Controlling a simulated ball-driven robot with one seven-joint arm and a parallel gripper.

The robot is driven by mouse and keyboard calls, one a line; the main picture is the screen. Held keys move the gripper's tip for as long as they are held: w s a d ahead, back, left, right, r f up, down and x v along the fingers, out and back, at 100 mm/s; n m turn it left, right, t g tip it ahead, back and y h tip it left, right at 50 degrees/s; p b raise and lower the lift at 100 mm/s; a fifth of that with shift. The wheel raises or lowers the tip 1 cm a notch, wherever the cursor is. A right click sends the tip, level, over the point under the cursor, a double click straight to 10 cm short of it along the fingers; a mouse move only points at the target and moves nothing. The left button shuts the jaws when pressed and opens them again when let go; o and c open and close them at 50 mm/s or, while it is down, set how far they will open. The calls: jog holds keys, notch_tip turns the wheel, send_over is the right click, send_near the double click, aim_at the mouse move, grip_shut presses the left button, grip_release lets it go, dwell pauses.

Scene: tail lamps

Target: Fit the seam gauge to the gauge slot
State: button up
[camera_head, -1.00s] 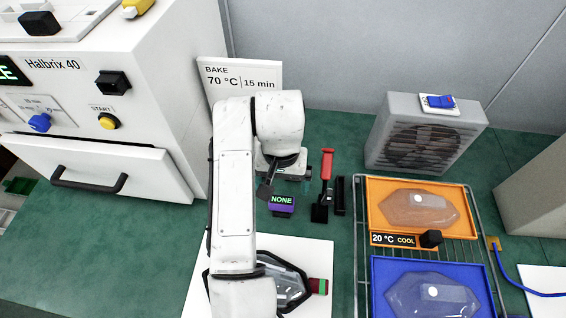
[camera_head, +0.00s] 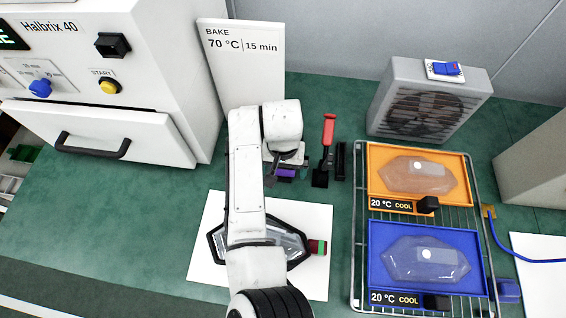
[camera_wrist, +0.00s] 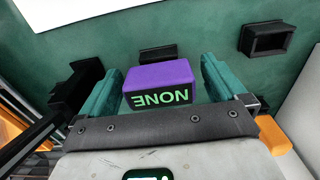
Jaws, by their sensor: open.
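The seam gauge appears to be the purple block with a green "NONE" readout (camera_wrist: 160,84). In the wrist view it sits between the two teal fingers of my open gripper (camera_wrist: 160,76), with green gaps showing at its sides. In the head view a purple part of it (camera_head: 286,173) shows just below my wrist, and its readout is mostly hidden. I cannot tell for sure which thing is the gauge slot. A small black holder (camera_wrist: 158,53) lies right behind the block, and a hollow black frame (camera_wrist: 267,40) is at the upper right of the wrist view.
A red-handled tool (camera_head: 328,132) stands in a black holder close right of my gripper. A lamp (camera_head: 280,242) lies on a white mat (camera_head: 204,255) under my arm. A wire rack (camera_head: 358,240) with orange and blue trays is at right. Green bench is clear at left.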

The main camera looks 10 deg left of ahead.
jog(key=shift+c, duration=0.2)
jog(key=c, duration=1.1)
jog(key=shift+r+p, duration=1.6)
jog(key=shift+p, duration=0.3)
jog(key=shift+r+p, duration=1)
jog(key=shift+p, duration=0.05)
